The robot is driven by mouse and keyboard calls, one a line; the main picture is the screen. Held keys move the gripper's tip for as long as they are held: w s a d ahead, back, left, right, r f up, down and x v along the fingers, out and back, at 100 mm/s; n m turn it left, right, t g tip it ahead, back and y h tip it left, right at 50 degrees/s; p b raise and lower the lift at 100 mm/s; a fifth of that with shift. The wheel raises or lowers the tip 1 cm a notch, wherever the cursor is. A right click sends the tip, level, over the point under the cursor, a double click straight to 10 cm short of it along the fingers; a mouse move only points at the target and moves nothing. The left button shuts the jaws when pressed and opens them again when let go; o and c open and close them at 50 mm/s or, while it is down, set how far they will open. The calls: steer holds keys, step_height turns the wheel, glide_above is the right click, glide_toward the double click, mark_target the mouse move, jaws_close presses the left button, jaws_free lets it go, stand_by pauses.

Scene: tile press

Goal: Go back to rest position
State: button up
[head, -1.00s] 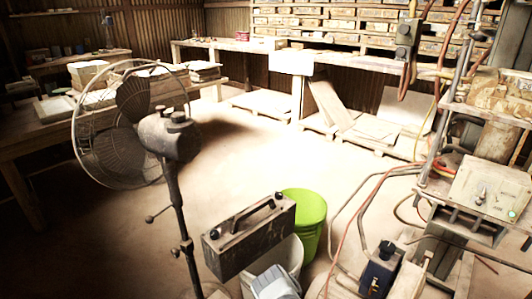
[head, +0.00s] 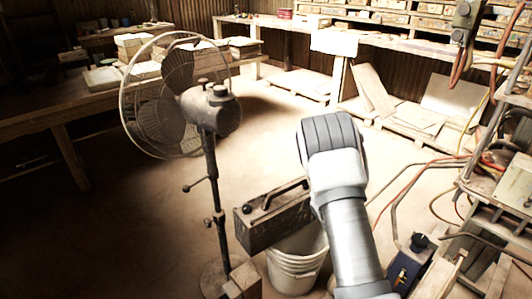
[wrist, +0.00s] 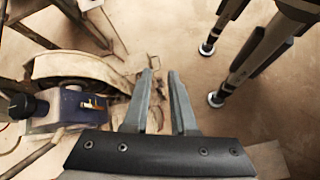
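My gripper is not in the head view. There, a white and grey link of my arm (head: 338,165) stands up right of centre, in front of the floor and the buckets.
A standing fan (head: 165,95) is at the left. A dark metal box (head: 272,222) sits above a white bucket (head: 296,268). The blue box (head: 410,265) and hoses lie right of my arm. Dark legs with white feet (wrist: 245,65) stand at the wrist view's upper right. Open floor lies behind.

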steer(key=a+r+m+t+y, duration=0.1)
steer(key=a+r+t+y, duration=0.2)
steer(key=r, duration=0.7)
steer(key=a+r+m+t+y, duration=0.1)
steer(key=a+r+t, duration=0.4)
steer(key=r, duration=0.6)
steer(key=s+a+r+m+t+y, duration=0.1)
steer(key=s+a+r+t, duration=0.6)
steer(key=s+r, duration=0.45)
step_height(320, 180, up, 21)
steer(key=g+p, duration=0.1)
steer(key=p, duration=1.9)
steer(key=shift+w+a, duration=0.35)
steer(key=shift+a, duration=0.05)
steer(key=shift+f, duration=0.15)
